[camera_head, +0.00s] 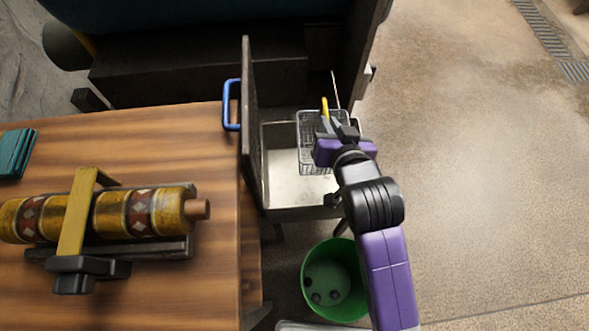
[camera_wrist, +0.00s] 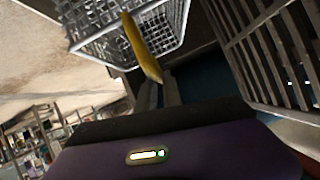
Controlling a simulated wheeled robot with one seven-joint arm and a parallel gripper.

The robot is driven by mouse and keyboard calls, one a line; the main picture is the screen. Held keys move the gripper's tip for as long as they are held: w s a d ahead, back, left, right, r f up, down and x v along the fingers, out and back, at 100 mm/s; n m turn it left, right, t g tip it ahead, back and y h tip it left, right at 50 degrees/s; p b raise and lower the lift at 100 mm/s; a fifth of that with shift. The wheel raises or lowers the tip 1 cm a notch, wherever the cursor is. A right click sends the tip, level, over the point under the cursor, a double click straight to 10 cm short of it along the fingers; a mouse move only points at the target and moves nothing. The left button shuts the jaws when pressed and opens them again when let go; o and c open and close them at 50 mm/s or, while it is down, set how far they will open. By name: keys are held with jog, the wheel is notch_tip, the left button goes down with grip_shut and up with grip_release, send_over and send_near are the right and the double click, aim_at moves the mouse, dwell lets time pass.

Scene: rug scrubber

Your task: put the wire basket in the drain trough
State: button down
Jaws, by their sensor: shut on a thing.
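The wire basket (camera_head: 307,158) is a silvery mesh basket with a yellow handle piece (camera_head: 325,107). It appears over the back right part of the pale metal drain trough (camera_head: 280,190) in the head view. Whether it hangs above the trough floor or touches it, I cannot tell. My gripper (camera_head: 327,127) is shut on the basket at the yellow handle piece, and its purple body covers the basket's right side. In the wrist view the mesh basket (camera_wrist: 165,22) is just beyond my gripper's fingers (camera_wrist: 160,92), which meet the yellow piece.
A dark upright panel with a blue handle (camera_head: 231,105) borders the trough's left side. A wooden table (camera_head: 205,260) with a patterned roller (camera_head: 140,212) stands at left. A green bucket (camera_head: 345,255) is in front of the trough. The floor at right is clear.

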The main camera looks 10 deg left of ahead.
jog(key=shift+a+f, duration=0.3)
jog(key=shift+f, duration=0.05)
notch_tip(320, 180, down, 20)
jog(key=b, duration=0.5)
jog(key=shift+s, duration=0.1)
jog(key=c, duration=1.9)
grip_release()
jog(key=shift+f, duration=0.15)
jog(key=shift+c, duration=0.2)
jog(key=o, duration=0.4)
jog(key=shift+o, duration=0.2)
jog(key=p+v, duration=0.2)
jog(key=v, duration=1)
jog(key=shift+d+r, duration=0.15)
jog(key=shift+r, duration=0.05)
